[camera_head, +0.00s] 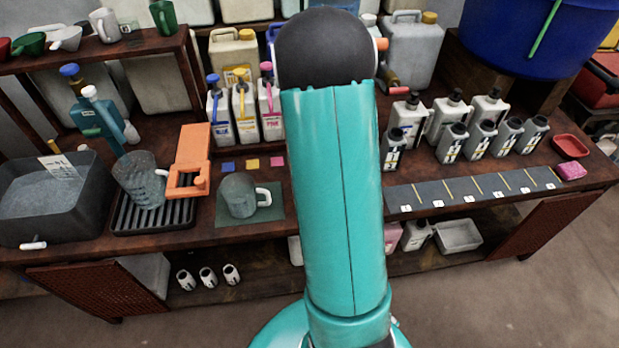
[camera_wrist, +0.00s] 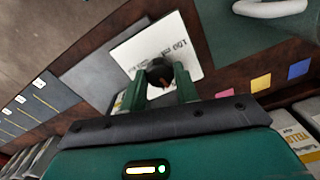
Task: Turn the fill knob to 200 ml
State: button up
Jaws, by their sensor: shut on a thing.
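In the wrist view a small dark round knob (camera_wrist: 159,72) stands over a white plate (camera_wrist: 190,38). The plate bears dark print that seems to include "100"; the rest is hidden or too blurred to read. My gripper (camera_wrist: 160,81) has its two green fingers on either side of the knob, shut on it. I cannot make out a pointer or the knob's setting. In the head view my arm hides the gripper, knob and plate.
A grey mug (camera_head: 238,196) stands on a green mat (camera_head: 276,213), left of my arm. Farther left are an orange bracket (camera_head: 188,150), a clear jug (camera_head: 139,181) on a drip tray and a dark basin (camera_head: 92,214). Several bottles stand behind and to the right.

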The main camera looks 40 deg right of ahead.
jog(key=shift+r+m, duration=0.1)
jog(key=shift+m, duration=0.7)
jog(key=o, duration=1)
jog(key=shift+c, duration=0.2)
notch_tip(320, 180, up, 14)
jog(key=shift+a, duration=0.1)
